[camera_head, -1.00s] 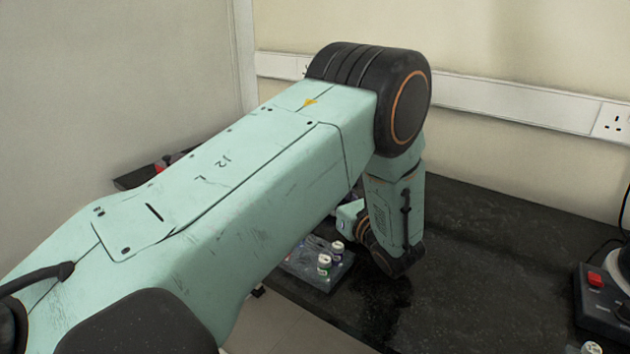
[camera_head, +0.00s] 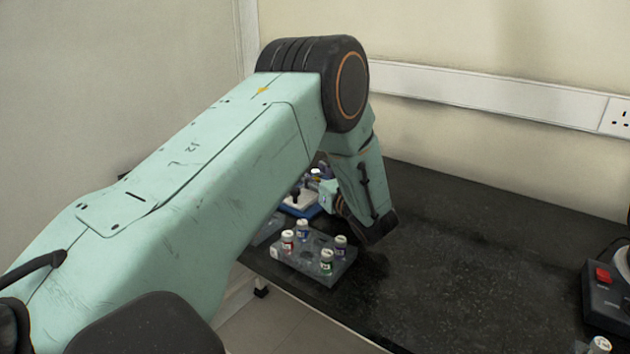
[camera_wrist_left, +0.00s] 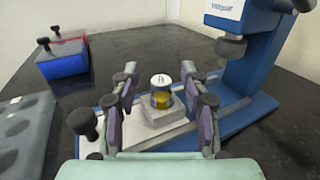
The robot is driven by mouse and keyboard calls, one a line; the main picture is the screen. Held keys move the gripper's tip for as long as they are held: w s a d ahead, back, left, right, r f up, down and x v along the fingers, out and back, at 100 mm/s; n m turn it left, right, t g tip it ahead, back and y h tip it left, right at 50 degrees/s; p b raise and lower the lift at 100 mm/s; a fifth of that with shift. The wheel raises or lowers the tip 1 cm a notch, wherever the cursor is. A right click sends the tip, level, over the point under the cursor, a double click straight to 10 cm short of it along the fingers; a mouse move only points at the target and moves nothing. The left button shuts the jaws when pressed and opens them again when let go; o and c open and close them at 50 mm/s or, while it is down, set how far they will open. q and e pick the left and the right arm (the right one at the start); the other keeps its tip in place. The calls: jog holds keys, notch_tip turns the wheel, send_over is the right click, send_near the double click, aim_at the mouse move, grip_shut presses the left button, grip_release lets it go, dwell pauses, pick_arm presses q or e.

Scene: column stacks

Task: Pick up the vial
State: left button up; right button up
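A vial (camera_wrist_left: 161,94) with a white cap and yellow contents stands upright on a small grey block (camera_wrist_left: 166,124) in the left wrist view. The block is on the pale plate of a blue stand. My left gripper (camera_wrist_left: 159,76) is open, with one finger on each side of the vial and a gap visible on both sides. In the head view my left arm hides most of this spot, and the gripper shows only in part beside the forearm. My right gripper is not in view.
A grey rack (camera_head: 292,262) with several capped vials stands near the table's front edge. The blue stand's upright (camera_wrist_left: 240,62) rises right of my gripper. A red and blue box (camera_wrist_left: 64,60) is at the back left. A black device with a red button (camera_head: 602,290) is at the right.

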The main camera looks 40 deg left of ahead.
pick_arm(q)
jog(key=c, duration=0.9)
jog(key=shift+r, duration=0.1)
